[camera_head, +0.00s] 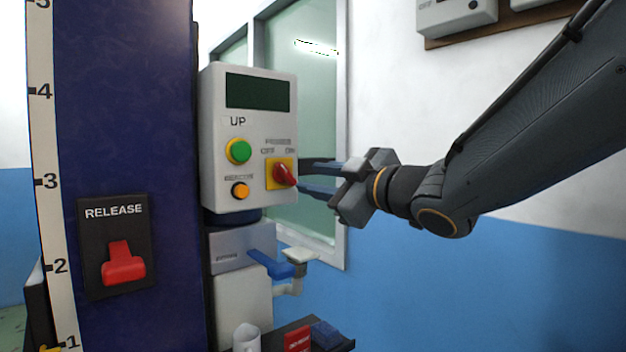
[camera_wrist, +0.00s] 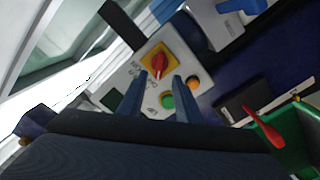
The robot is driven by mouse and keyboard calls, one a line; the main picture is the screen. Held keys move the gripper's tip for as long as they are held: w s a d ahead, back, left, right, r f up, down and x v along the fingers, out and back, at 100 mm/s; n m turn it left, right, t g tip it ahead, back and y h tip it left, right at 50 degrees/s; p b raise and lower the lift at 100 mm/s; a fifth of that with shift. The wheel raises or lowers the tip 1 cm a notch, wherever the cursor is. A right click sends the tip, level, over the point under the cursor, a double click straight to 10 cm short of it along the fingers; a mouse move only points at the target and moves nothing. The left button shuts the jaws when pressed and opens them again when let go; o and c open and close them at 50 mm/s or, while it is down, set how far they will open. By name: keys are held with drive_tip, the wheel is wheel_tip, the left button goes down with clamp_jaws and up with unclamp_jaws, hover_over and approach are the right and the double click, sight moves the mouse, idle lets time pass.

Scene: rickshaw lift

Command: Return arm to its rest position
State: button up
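My gripper (camera_head: 306,178) is at the end of my dark grey arm, which reaches in from the right in the head view. Its two blue fingers point left at the control box (camera_head: 222,165), with a clear gap between them. The red rotary switch (camera_head: 285,175) on its yellow plate is just in front of the fingertips. In the wrist view the gripper (camera_wrist: 161,78) shows both fingers apart, with the red switch (camera_wrist: 158,64) beyond and between their tips. I cannot tell whether they touch it. Nothing is held.
A blue column (camera_head: 125,60) with a red release lever (camera_head: 123,264) stands left. A window (camera_head: 305,110) is behind. Space under my arm is clear.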

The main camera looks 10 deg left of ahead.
drive_tip(key=w+d+f+m+h, duration=0.2)
drive_tip(key=d+f+m+h, duration=0.25)
drive_tip(key=d+f, duration=0.4)
drive_tip(key=w+d+f+m+h, duration=0.3)
drive_tip(key=d+f+m+h, duration=0.15)
drive_tip(key=d+f, duration=0.45)
drive_tip(key=s+d+f+m+g+h, duration=0.2)
drive_tip(key=s+d+f, duration=0.2)
drive_tip(key=f, duration=0.2)
drive_tip(key=s+d+f+m+g+h, duration=0.2)
drive_tip(key=s+d+f+g, duration=0.1)
drive_tip(key=d+f, duration=0.3)
drive_tip(key=s+d+f+m+g, duration=0.1)
drive_tip(key=s+f+m+g, duration=0.1)
drive_tip(key=s+f, duration=0.3)
drive_tip(key=s+d+f+m+g, duration=0.2)
drive_tip(key=s+f+m+g, duration=0.1)
drive_tip(key=s, duration=0.9)
drive_tip(key=shift+s+f+g+h, duration=0.15)
drive_tip(key=shift+f+g+h, duration=0.15)
drive_tip(key=shift+f+g, duration=0.65)
drive_tip(key=shift+s, duration=0.1)
